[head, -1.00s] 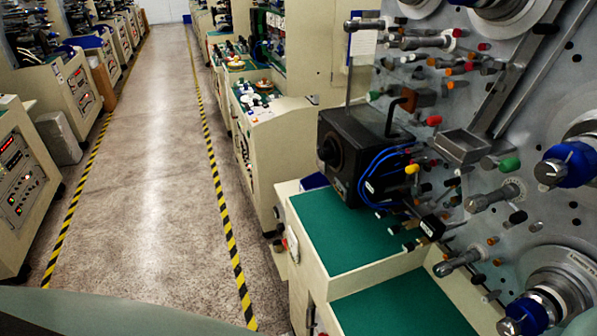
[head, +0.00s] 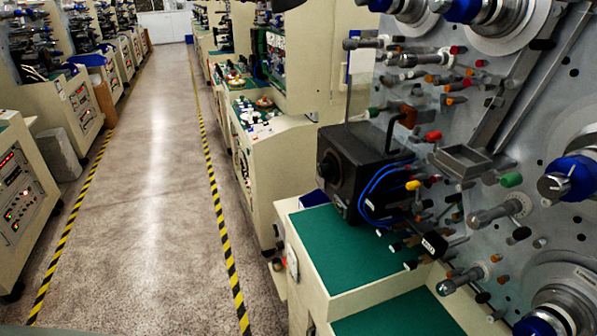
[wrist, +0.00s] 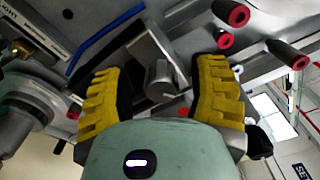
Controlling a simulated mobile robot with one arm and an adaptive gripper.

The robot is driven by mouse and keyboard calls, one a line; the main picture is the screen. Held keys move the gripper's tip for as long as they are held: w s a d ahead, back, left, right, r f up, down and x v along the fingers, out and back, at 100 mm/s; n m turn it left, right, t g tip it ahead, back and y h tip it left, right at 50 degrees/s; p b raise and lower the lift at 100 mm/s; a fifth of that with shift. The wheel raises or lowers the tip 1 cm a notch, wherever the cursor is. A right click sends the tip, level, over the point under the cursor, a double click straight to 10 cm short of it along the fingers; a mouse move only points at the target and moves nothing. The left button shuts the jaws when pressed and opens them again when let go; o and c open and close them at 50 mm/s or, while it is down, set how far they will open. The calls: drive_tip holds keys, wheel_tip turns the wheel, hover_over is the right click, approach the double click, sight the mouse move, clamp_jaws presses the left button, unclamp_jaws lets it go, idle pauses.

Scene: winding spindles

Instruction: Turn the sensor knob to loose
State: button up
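In the head view a black sensor box (head: 365,165) stands above a green-topped ledge, with a round black knob (head: 330,165) on its left-facing side. I cannot read any setting mark on the knob. My gripper (wrist: 161,76) shows only in the wrist view. Its two yellow ridged fingers are spread wide apart. A grey metal cylinder (wrist: 159,80) shows in the gap, apart from both fingers; I cannot tell which part of the machine it is. The black knob cannot be made out in the wrist view.
The machine panel (head: 480,120) on the right carries many protruding pegs and spools. Green ledges (head: 335,255) jut out below the box. A clear aisle (head: 150,180) with striped floor lines runs along the left. In the wrist view, red-tipped pegs (wrist: 238,15) stand near the right finger.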

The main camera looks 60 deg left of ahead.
drive_tip(key=shift+s, duration=0.65)
drive_tip(key=v, duration=1)
drive_tip(key=shift+s+a, duration=0.25)
drive_tip(key=shift+s, duration=0.1)
